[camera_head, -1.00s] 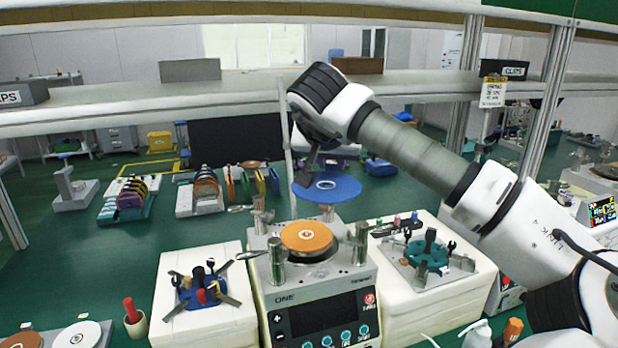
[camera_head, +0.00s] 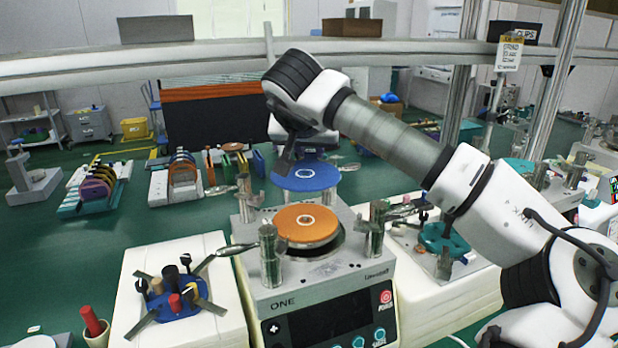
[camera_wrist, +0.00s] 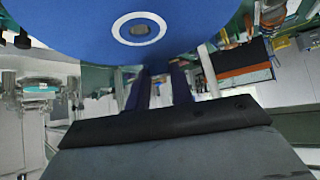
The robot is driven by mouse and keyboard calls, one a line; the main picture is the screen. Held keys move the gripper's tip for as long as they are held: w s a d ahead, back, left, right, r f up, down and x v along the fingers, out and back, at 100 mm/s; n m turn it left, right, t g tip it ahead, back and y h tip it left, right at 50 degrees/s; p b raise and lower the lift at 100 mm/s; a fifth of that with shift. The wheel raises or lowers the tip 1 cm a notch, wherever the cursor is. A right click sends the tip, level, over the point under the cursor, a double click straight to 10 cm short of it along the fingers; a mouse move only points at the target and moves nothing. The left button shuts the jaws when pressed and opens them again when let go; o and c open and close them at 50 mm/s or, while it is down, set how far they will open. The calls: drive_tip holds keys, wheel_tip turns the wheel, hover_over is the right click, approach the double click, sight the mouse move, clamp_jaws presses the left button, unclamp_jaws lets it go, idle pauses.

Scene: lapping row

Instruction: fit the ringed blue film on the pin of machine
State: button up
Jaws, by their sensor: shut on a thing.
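The ringed blue film (camera_head: 306,177) is a flat blue disc with a white ring around its centre hole. My gripper (camera_head: 284,168) is shut on the disc's edge and holds it roughly level, behind and above the machine's orange disc. In the wrist view the blue film (camera_wrist: 75,25) fills the top, and its white ring (camera_wrist: 140,29) shows clearly. The machine (camera_head: 330,285) is a grey unit marked ONE with a display and buttons. An orange disc (camera_head: 306,224) with a small pale centre lies on its round plate. I cannot make out a separate pin.
Metal posts (camera_head: 376,228) stand around the machine's plate. A white block with a blue clamp fixture (camera_head: 178,300) is at left, and a teal fixture (camera_head: 443,240) is at right. Racks of coloured discs (camera_head: 183,175) stand behind. A shelf bar crosses the back.

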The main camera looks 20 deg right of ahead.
drive_tip(key=shift+f+b, duration=0.4)
drive_tip(key=shift+f, duration=0.4)
drive_tip(key=shift+r, duration=0.1)
drive_tip(key=b, duration=0.4)
hover_over(309, 205)
drive_tip(key=shift+f, duration=2.95)
drive_tip(key=shift+f+b, duration=0.9)
drive_tip(key=shift+f, duration=0.25)
drive_tip(key=o, duration=1)
drive_tip(key=shift+o, duration=0.2)
drive_tip(key=shift+r, duration=0.1)
